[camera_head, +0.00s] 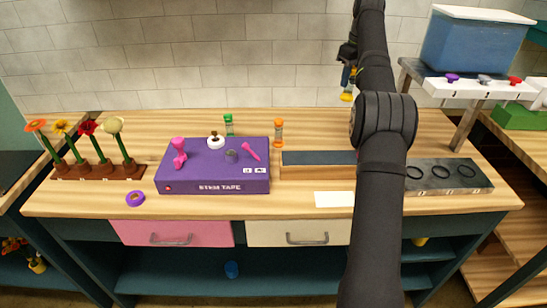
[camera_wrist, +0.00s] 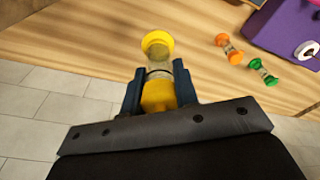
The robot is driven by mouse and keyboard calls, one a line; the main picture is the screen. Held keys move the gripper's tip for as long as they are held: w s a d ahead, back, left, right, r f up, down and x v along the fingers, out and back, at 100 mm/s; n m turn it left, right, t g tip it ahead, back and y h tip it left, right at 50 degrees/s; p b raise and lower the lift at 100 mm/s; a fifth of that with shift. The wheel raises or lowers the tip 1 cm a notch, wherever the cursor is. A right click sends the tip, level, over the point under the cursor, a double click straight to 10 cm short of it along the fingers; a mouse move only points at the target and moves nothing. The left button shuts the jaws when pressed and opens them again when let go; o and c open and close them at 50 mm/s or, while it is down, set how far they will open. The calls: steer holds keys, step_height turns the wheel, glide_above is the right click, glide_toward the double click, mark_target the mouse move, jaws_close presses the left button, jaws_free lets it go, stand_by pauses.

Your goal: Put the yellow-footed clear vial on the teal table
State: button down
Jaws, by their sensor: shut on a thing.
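My gripper (camera_head: 347,62) is raised above the back of the wooden bench, near the tiled wall. It is shut on the yellow-footed clear vial (camera_head: 347,86), whose yellow end points down. In the wrist view the gripper (camera_wrist: 158,88) has its two dark fingers on either side of the vial (camera_wrist: 157,42); its yellow end cap sticks out beyond them. The wooden-topped bench (camera_head: 300,120) has a teal frame and shelves. No separate table with a teal top is clearly seen.
Orange (camera_head: 278,132) and green (camera_head: 228,124) vials stand behind the purple stem tape box (camera_head: 215,180). Flowers in a brown rack (camera_head: 98,172) stand left. A long dark-topped block (camera_head: 318,165) and a ringed dark holder (camera_head: 450,176) lie right. The bench's back strip has free room.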

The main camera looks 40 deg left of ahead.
step_height(320, 180, down, 9)
steer(key=shift+s+a+f, duration=0.4)
steer(key=shift+a+f, duration=1.4)
steer(key=shift+a, duration=0.1)
steer(key=shift+s+a+f, duration=0.4)
steer(key=shift+a+f, duration=1.35)
steer(key=shift+a, duration=0.15)
steer(key=shift+s+a+f, duration=0.4)
steer(key=shift+a+f, duration=1.4)
steer(key=shift+a, duration=0.1)
steer(key=shift+f, duration=0.2)
steer(key=c, duration=1.1)
jaws_free()
steer(key=r, duration=0.4)
steer(key=d+r, duration=0.1)
steer(key=r, duration=0.7)
steer(key=shift+s+d+r, duration=0.1)
steer(key=shift+d+r, duration=0.05)
steer(key=shift+d, duration=0.1)
steer(key=shift+f, duration=0.2)
